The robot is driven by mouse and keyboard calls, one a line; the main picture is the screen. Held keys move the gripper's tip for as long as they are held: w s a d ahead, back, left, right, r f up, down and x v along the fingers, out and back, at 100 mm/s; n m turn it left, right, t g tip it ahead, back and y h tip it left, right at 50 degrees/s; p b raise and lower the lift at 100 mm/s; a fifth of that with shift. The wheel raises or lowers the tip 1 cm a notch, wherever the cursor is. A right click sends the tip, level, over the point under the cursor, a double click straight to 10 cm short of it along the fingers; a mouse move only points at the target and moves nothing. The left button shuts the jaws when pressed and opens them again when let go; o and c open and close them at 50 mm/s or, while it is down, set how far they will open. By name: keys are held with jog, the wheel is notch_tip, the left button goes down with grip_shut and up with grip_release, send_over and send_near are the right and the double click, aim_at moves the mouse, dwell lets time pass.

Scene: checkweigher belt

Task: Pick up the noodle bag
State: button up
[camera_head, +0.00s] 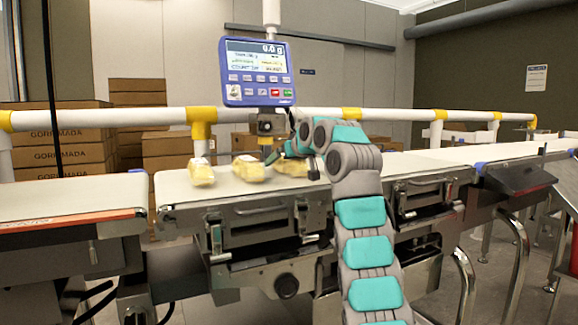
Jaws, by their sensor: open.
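Three yellowish noodle bags lie in a row on the white belt of the checkweigher (180,187). The left noodle bag (201,172) stands apart near the belt's left part. The middle noodle bag (249,168) lies to its right. The right noodle bag (291,167) is partly hidden behind my arm. My gripper (272,158) reaches over the belt from the right, its tip between the middle and right bags. It is open and holds nothing visible. Whether it touches a bag cannot be told.
A blue scale display (257,72) reading 0.0 g hangs on a post just above my gripper. A white rail with yellow joints (201,115) runs behind the belt. Cardboard boxes (60,140) are stacked behind. The belt to the right (435,160) is bare.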

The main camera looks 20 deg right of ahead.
grip_shut()
dwell(0.8)
